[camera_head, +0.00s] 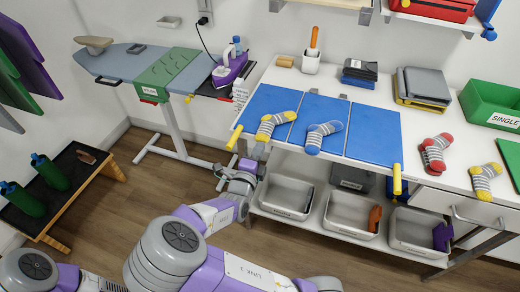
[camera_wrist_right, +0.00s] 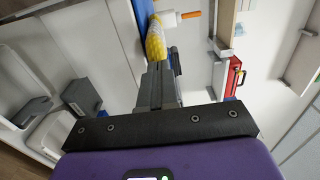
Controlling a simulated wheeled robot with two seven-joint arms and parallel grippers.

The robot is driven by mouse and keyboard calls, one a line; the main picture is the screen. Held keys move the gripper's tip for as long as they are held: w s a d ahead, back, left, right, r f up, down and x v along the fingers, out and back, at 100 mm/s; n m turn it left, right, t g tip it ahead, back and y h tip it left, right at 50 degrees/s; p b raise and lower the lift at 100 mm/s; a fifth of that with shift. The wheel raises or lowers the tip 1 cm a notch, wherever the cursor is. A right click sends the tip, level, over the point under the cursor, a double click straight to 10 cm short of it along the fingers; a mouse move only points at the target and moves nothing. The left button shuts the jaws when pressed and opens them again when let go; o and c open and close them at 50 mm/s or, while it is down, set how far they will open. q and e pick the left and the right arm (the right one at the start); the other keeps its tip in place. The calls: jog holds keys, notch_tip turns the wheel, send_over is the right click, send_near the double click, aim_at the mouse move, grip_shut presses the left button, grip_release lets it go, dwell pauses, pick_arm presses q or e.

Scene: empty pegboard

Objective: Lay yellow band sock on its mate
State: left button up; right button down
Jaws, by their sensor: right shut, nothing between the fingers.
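A grey-and-white striped sock with yellow parts (camera_head: 275,123) lies on the left panel of the blue folding board (camera_head: 257,101). Its yellow part (camera_wrist_right: 155,42) shows just past my fingertips in the right wrist view. A similar yellow-banded striped sock (camera_head: 485,181) lies on the white counter at the far right. My right gripper (camera_head: 258,151) is at the board's front left edge, just short of the nearer yellow sock. Its fingers (camera_wrist_right: 162,68) are shut and empty in the wrist view. My left gripper is not in view.
A blue-banded sock (camera_head: 323,137) lies on the board's middle panel. Red-banded socks (camera_head: 436,151) lie on the counter right of the board. Yellow handles (camera_head: 234,138) stick out from the board's front. A green bin (camera_head: 489,101) stands back right. Grey bins (camera_head: 287,197) sit below.

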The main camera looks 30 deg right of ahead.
aim_at(263, 141)
jog(key=shift+w+d, duration=0.45)
jog(key=shift+d, duration=0.05)
jog(key=b+x, duration=0.1)
jog(key=x, duration=0.2)
jog(key=shift+f, duration=0.1)
jog(key=shift+w+d, duration=0.3)
jog(key=shift+s+a, duration=0.1)
jog(key=shift+a, duration=0.05)
